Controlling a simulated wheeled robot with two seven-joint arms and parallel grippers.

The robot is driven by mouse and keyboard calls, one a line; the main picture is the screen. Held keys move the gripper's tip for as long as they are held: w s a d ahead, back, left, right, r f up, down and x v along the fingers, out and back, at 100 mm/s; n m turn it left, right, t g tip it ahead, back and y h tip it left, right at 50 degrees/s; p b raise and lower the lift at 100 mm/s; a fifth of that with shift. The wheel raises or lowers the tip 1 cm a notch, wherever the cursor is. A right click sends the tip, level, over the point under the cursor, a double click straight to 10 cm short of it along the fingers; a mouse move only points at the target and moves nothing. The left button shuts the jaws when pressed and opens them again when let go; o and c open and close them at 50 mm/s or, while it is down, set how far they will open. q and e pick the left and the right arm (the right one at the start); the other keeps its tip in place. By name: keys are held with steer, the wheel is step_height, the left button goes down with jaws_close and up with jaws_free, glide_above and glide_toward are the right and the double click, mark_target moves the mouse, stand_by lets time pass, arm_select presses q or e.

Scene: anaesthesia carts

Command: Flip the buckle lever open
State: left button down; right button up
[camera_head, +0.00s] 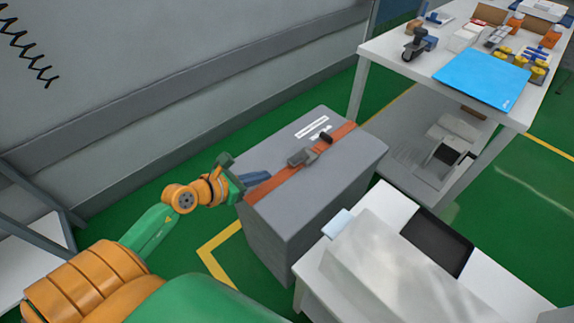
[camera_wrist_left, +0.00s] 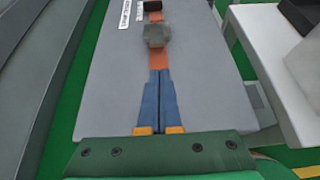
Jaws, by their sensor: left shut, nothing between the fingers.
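A grey buckle (camera_head: 301,157) sits on an orange strap (camera_head: 275,182) that runs across the top of a grey case (camera_head: 320,190). A small dark piece (camera_head: 326,137) lies further along the strap. My left gripper (camera_head: 270,176) is over the near end of the case top, with its blue fingers together and empty, pointing along the strap toward the buckle. In the left wrist view the buckle (camera_wrist_left: 156,35) is ahead of the closed fingertips (camera_wrist_left: 158,72), with a stretch of strap showing between them. Whether the lever is up or down is too small to tell. My right gripper is not in view.
A white table (camera_head: 385,215) with a white box and a black tray stands close to the right of the case. A larger white bench (camera_head: 400,68) with a blue mat and several parts is behind. A grey wall (camera_head: 200,80) runs along the left.

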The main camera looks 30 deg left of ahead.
mark_target(299, 158)
arm_select(q)
steer(key=b+x, duration=0.2)
steer(key=x, duration=0.7)
steer(key=shift+f, duration=0.2)
steer(key=shift+w+d+f+b, duration=0.1)
steer(key=shift+w+f+b, duration=0.1)
steer(key=shift+w+b, duration=0.2)
